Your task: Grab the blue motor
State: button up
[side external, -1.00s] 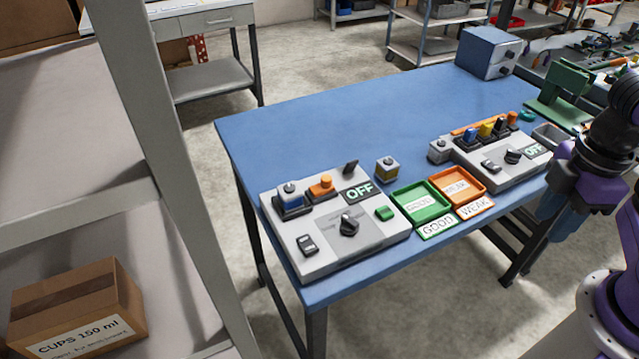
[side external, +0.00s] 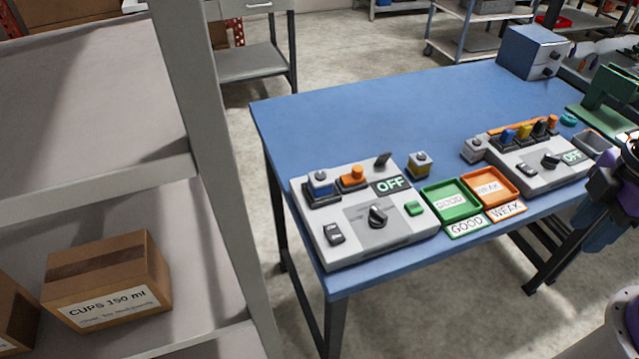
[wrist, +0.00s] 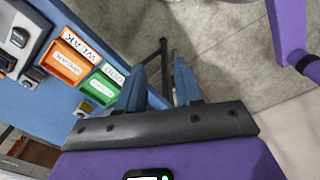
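A motor with a blue body and a grey top (side external: 319,184) sits in a black socket on the left grey tester box (side external: 341,236). An orange motor (side external: 353,175) sits beside it. A smaller blue piece (side external: 508,136) stands in the row on the right tester box (side external: 545,178). My gripper (side external: 596,238) is at the right edge of the side view, off the table's front edge and far from the left box. In the wrist view my gripper (wrist: 162,78) has its two blue fingers apart with nothing between them. The blue motor is not visible in the wrist view.
A green GOOD tray (side external: 450,219) and an orange WEAK tray (side external: 505,205) lie between the boxes. A green stand (side external: 610,98) is at the right.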

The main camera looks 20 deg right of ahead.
dwell(0.4)
jog(key=o, duration=0.7)
jog(key=shift+o, duration=0.2)
